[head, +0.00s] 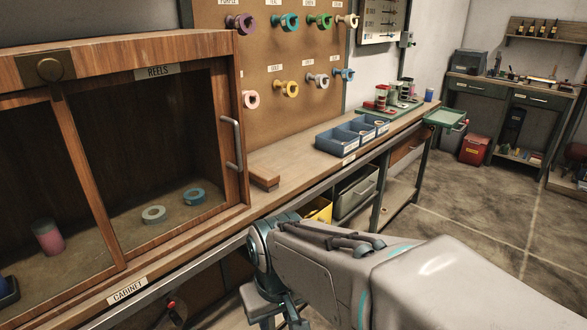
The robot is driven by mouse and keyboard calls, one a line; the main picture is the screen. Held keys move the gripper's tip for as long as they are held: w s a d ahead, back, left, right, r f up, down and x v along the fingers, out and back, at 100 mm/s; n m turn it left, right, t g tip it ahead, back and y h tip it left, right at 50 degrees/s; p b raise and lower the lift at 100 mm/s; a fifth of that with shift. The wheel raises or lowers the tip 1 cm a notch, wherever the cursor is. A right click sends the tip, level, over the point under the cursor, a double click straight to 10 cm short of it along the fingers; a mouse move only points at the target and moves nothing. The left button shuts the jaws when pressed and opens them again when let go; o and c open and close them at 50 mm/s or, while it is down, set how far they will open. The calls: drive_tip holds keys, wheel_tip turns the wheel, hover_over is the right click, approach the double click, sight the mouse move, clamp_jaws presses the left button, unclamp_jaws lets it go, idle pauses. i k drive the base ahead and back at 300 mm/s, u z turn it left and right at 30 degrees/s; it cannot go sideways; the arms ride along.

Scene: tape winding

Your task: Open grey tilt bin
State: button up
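A grey tilt bin (355,193) hangs under the workbench, right of a yellow bin. Its front faces the aisle and carries a bar handle. The bin looks shut, though its top edge is in shadow under the bench. My arm reaches in from the lower right and bends down in front of the bench, left of and below the grey bin. My gripper's fingertips do not show; the arm runs out of the bottom edge.
The yellow bin (318,210) is partly hidden behind my arm. A wooden cabinet (227,130) stands at left. Open floor (440,200) lies to the right.

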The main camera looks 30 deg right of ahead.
sight(351, 191)
drive_tip(key=z, duration=0.4)
drive_tip(key=i, duration=0.85)
drive_tip(key=z, duration=1.25)
drive_tip(key=i, duration=0.4)
drive_tip(key=z, duration=0.3)
